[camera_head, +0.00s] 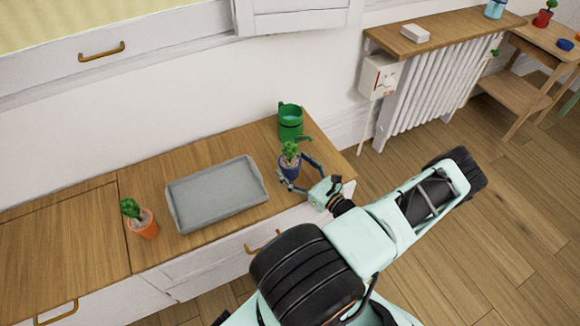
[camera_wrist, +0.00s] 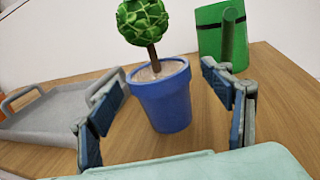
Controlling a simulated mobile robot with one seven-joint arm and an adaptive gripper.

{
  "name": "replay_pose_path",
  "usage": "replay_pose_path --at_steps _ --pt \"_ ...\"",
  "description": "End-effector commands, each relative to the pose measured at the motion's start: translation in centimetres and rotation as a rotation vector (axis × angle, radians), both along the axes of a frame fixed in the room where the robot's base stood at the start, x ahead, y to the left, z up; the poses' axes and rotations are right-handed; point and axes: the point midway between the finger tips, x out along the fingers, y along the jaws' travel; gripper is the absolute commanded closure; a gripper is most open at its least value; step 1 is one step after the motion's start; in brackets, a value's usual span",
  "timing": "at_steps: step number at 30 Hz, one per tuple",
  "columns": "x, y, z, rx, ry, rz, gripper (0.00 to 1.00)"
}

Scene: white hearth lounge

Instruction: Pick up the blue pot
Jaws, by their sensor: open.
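The blue pot (camera_head: 290,169) holds a small green plant and stands upright on the wooden counter top, right of the grey tray. In the wrist view the blue pot (camera_wrist: 164,100) is large and central, with pale soil and a round green plant on a brown stem. My gripper (camera_head: 294,172) is at the pot, its fingers spread to either side. In the wrist view my gripper (camera_wrist: 168,100) is open, one finger left and one right of the pot, with visible gaps.
The grey tray (camera_head: 175,207) lies left of the pot. A green watering can (camera_head: 290,121) stands close behind it, also in the wrist view (camera_wrist: 212,42). An orange potted plant (camera_head: 145,224) is further left. A radiator (camera_head: 437,92) stands to the right.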

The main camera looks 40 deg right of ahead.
Motion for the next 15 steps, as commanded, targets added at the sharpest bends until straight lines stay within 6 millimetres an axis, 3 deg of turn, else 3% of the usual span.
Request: replay_pose_path --at_steps 4,11,15 --pt "1.9 0.0 -0.1 -0.001 0.000 0.002 0.27" --pt "2.0 -0.1 0.0 -0.001 0.001 0.001 0.28" --pt "2.0 -0.1 0.0 -0.001 0.001 0.001 0.43"
